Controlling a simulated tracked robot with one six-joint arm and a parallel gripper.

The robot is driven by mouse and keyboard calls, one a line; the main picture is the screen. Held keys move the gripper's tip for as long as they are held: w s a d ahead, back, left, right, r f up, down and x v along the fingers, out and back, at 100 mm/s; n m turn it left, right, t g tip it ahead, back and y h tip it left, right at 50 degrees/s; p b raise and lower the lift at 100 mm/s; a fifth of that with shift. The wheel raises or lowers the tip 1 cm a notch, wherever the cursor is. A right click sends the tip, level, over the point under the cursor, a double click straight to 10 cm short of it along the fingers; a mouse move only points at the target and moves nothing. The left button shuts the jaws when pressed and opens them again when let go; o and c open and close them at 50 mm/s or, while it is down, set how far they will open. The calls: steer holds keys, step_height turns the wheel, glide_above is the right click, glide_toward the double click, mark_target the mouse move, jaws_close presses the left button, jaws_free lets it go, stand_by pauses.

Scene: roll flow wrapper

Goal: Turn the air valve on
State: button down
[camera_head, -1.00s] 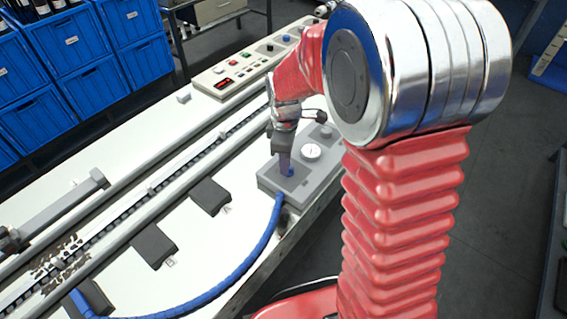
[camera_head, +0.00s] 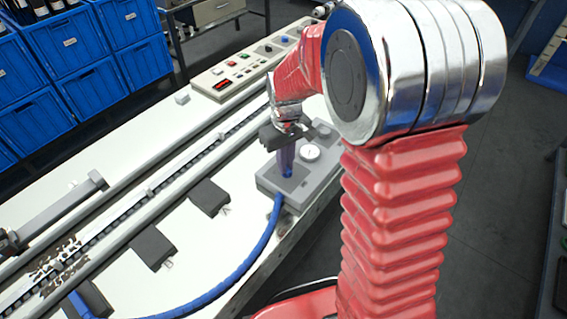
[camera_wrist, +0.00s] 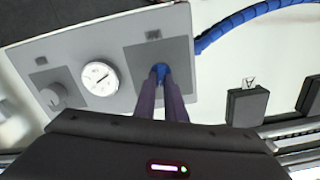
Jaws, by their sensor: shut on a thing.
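The air valve (camera_wrist: 161,68) is a small blue handle on a dark square plate of a grey panel (camera_head: 310,190). In the wrist view it shows between the tips of my gripper (camera_wrist: 162,84). My gripper, with two long purplish fingers, is shut on the valve handle. In the head view my gripper (camera_head: 287,172) reaches down to the plate, and its fingers hide most of the handle. How far the handle is turned cannot be told.
A round white gauge (camera_wrist: 100,78) and a grey knob (camera_wrist: 53,96) sit on the same panel. A blue hose (camera_head: 262,245) runs from the panel's side along the table. Dark blocks (camera_head: 209,197) stand by the conveyor rail. A control console (camera_head: 240,76) lies behind.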

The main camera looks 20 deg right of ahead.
steer(key=shift+s+d+f+m, duration=0.1)
steer(key=shift+s+m, duration=0.05)
steer(key=shift+m, duration=0.4)
steer(key=shift+s+f+m, duration=0.1)
steer(key=shift+m, duration=0.45)
steer(key=c, duration=2)
jaws_free()
steer(key=shift+r, duration=0.1)
steer(key=shift+c, duration=0.2)
steer(key=shift+o, duration=1.1)
steer(key=shift+w, duration=0.1)
steer(key=shift+r, duration=0.15)
step_height(320, 180, up, 14)
steer(key=shift+f, duration=0.25)
